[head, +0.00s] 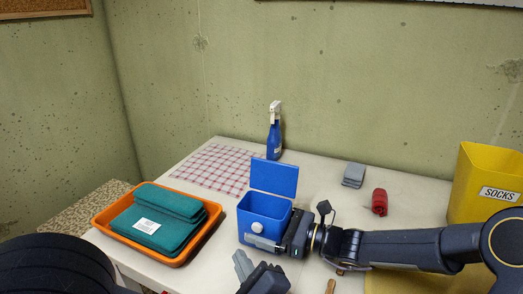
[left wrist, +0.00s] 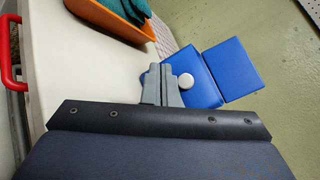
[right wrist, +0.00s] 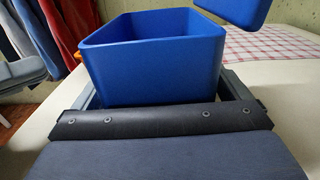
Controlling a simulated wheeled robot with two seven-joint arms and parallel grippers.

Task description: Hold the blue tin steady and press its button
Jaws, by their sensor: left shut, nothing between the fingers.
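The blue tin (head: 263,213) stands on the white table with its lid (head: 274,177) raised. Its round white button (head: 256,227) is on the front face and also shows in the left wrist view (left wrist: 186,81). My right gripper (head: 272,241) reaches in from the right, with one finger along the tin's front under the button. In the right wrist view, the tin (right wrist: 155,75) sits between its two fingers, which look closed on its sides. My left gripper (head: 240,259) is shut and empty, in front of the tin, low and left of the button.
An orange tray (head: 103,222) with folded green cloths (head: 160,217) lies left of the tin. A spray bottle (head: 274,135) and checked cloth (head: 215,169) are behind.

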